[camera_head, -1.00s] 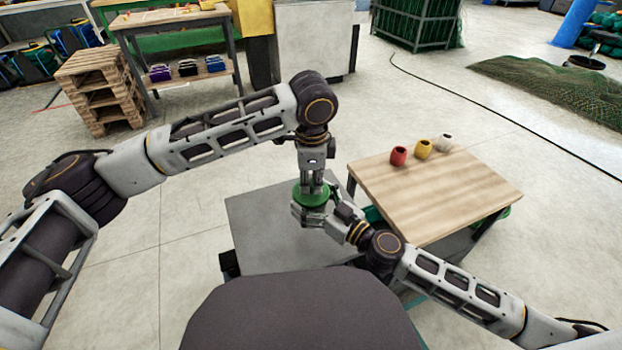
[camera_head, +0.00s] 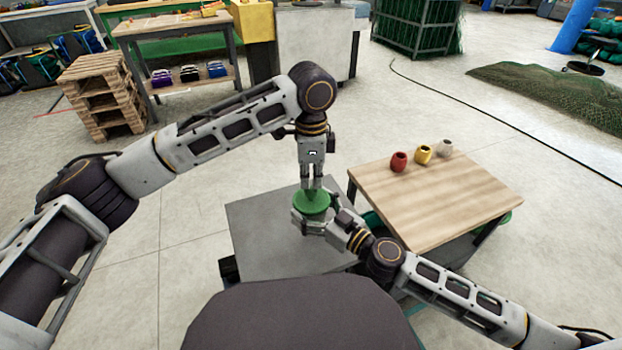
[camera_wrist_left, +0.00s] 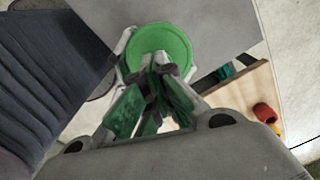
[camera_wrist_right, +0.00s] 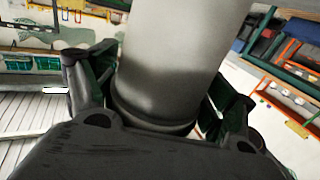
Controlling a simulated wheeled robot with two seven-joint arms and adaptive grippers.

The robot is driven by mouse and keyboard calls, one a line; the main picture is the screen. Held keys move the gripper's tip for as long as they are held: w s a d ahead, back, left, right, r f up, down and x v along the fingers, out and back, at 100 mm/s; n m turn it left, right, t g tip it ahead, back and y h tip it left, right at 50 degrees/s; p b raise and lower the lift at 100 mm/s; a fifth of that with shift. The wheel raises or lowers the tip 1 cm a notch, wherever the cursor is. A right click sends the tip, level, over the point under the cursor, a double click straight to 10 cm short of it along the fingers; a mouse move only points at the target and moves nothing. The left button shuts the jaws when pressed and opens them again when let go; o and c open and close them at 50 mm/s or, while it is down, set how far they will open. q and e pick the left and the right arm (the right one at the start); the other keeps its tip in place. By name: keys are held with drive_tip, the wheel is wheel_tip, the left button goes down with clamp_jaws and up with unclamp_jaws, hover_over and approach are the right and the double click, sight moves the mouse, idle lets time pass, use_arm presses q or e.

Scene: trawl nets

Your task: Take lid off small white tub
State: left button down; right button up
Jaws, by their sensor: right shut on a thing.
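The small white tub (camera_wrist_right: 172,60) fills the middle of the right wrist view. My right gripper (camera_wrist_right: 160,100) is shut around its side, one finger on each side. In the head view the tub is mostly hidden behind this gripper (camera_head: 308,222) and the lid. The round green lid (camera_head: 311,204) is on top of the tub; it also shows as a disc in the left wrist view (camera_wrist_left: 160,40). My left gripper (camera_head: 312,184) points straight down over the lid. Its fingertips (camera_wrist_left: 160,75) are close together near the lid's middle; whether they grip anything is unclear.
A grey table (camera_head: 265,245) lies under both grippers. A wooden-topped table (camera_head: 440,200) to the right carries a red pot (camera_head: 399,161), a yellow pot (camera_head: 423,154) and a white pot (camera_head: 445,148). Stacked pallets (camera_head: 101,98) stand at the back left, with open floor between.

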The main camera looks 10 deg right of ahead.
sight(311, 190)
use_arm(q)
drive_tip(key=c, duration=1.7)
unclamp_jaws()
drive_tip(key=shift+r, duration=5.95)
